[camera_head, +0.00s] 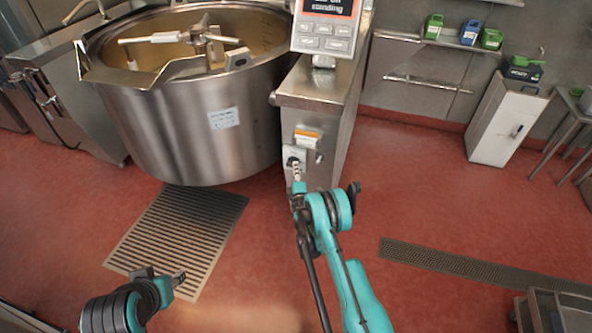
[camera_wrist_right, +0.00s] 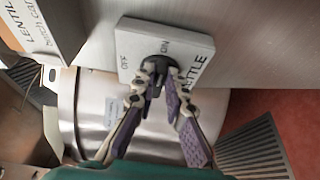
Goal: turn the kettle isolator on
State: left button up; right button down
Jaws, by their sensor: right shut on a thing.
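The kettle isolator is a pale plate (camera_wrist_right: 190,45) on the steel pedestal, marked OFF, ON and KETTLE, with a dark knob (camera_wrist_right: 157,75) at its middle. In the head view the isolator (camera_head: 293,152) is on the pedestal's front, partly hidden by my right gripper (camera_head: 297,168). In the wrist view my right gripper (camera_wrist_right: 158,82) is shut on the knob, one finger on each side. The fingers hide part of the knob, so I cannot tell exactly which mark it points to. My left gripper (camera_head: 178,279) is low at the left, over the floor and away from the isolator.
The big steel mixing kettle (camera_head: 200,125) stands left of the pedestal (camera_head: 318,90), which carries a control panel (camera_head: 325,32). An orange-labelled part (camera_head: 306,137) sits just above the isolator. A floor grate (camera_head: 180,235) lies below the kettle.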

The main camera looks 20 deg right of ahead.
jog(key=c, duration=1.6)
grip_release()
jog(key=shift+o, duration=0.2)
jog(key=shift+r+n, duration=0.1)
jog(key=shift+n, duration=0.3)
